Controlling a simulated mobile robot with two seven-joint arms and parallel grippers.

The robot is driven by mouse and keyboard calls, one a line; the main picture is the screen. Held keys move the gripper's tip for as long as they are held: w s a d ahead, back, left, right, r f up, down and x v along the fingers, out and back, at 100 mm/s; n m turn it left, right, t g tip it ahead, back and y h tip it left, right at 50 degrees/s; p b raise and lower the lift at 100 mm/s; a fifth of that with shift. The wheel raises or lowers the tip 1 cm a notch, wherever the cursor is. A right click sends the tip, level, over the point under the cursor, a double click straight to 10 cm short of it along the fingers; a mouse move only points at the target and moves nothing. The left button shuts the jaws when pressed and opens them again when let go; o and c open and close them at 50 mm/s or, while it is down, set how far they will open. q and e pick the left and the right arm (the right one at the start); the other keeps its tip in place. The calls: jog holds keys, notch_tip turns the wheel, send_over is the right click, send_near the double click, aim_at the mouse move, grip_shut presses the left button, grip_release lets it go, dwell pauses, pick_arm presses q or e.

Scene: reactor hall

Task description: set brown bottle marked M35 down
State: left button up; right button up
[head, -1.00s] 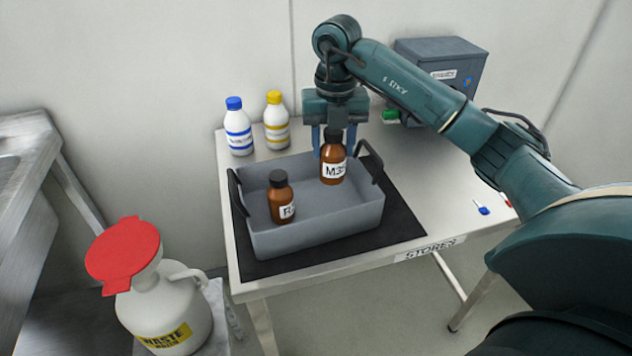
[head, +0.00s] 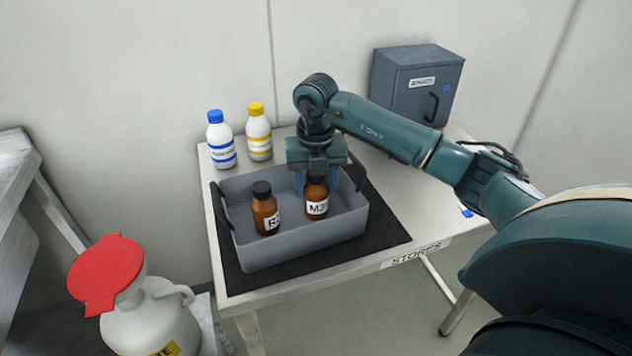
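The brown bottle marked M35 (head: 316,203) is upright inside the grey tray (head: 300,255), in its right half. Its dark cap is just under my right gripper (head: 317,183), whose blue fingers are on either side of the bottle's upper part. The gripper looks shut on it. The bottle's base appears at or close to the tray floor; I cannot tell whether it touches. My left gripper is not in view.
A second brown bottle (head: 265,212) stands to the left in the tray. The tray rests on a dark mat (head: 392,230) on the table. Blue-capped (head: 221,145) and yellow-capped (head: 258,135) white bottles stand behind. A grey cabinet (head: 400,90) is at back right, a waste jug (head: 150,320) at front left.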

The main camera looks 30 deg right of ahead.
jog(key=o, duration=0.4)
notch_tip(320, 180, up, 12)
jog(key=shift+r+p, duration=0.2)
jog(key=shift+p, duration=0.25)
dwell(0.4)
